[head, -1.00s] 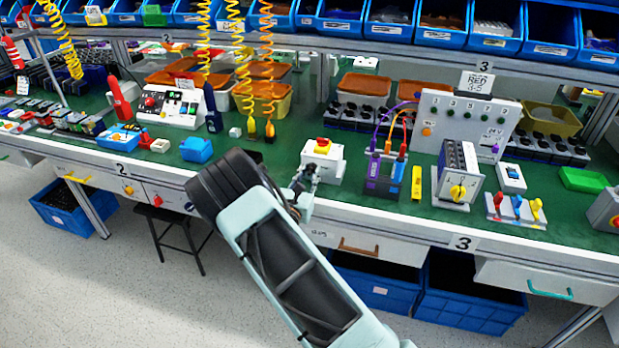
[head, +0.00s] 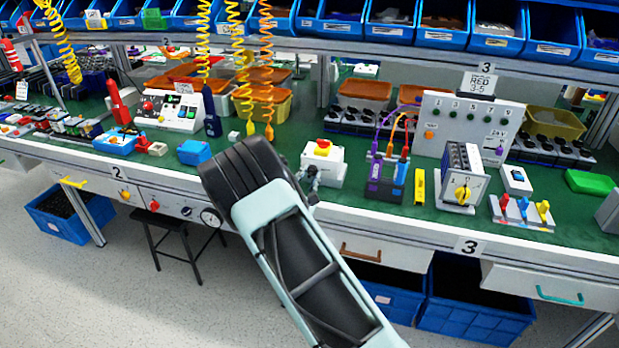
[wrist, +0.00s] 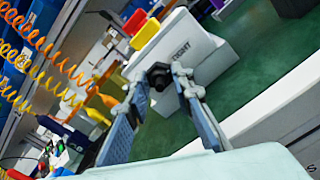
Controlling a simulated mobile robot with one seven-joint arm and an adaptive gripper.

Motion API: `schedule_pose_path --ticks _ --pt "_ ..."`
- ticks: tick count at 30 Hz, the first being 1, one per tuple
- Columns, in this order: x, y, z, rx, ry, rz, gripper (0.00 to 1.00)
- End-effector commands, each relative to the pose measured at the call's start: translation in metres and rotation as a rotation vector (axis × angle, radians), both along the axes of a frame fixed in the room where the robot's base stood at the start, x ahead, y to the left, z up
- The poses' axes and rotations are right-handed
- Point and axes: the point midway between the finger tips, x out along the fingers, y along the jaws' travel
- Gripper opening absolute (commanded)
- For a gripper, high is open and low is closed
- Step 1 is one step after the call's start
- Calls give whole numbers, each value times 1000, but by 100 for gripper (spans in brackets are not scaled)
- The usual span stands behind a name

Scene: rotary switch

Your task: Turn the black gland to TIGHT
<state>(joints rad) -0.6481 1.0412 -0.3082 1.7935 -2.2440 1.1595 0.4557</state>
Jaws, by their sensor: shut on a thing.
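The black gland (wrist: 159,77) sticks out from the front face of a white box (wrist: 172,50) in the wrist view. Printed lettering that looks like TIGHT stands beside it on that face. In the head view the white box (head: 330,168), with a red and yellow knob (head: 323,148) on top, stands near the bench's front edge. My gripper (wrist: 158,90) has its two fingers on either side of the gland and is shut on it. In the head view my gripper (head: 312,178) is at the box's front; the gland is hidden there.
A blue box (head: 194,152) lies to the left on the green bench. A purple and black device (head: 386,178) with cables and a yellow block (head: 419,186) stand to the right. Coiled yellow and orange cords (head: 268,80) hang behind. Drawers (head: 375,247) lie below the bench edge.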

Motion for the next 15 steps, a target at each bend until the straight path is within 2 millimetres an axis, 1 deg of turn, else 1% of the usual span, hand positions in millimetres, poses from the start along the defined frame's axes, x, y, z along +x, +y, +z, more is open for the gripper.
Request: schedule_pose_path --ticks 10,11,15 --pt "0 0 1 4 -3 -1 0" --pt "0 0 1 4 -3 -1 23" --pt "0 0 1 3 -2 -1 38"
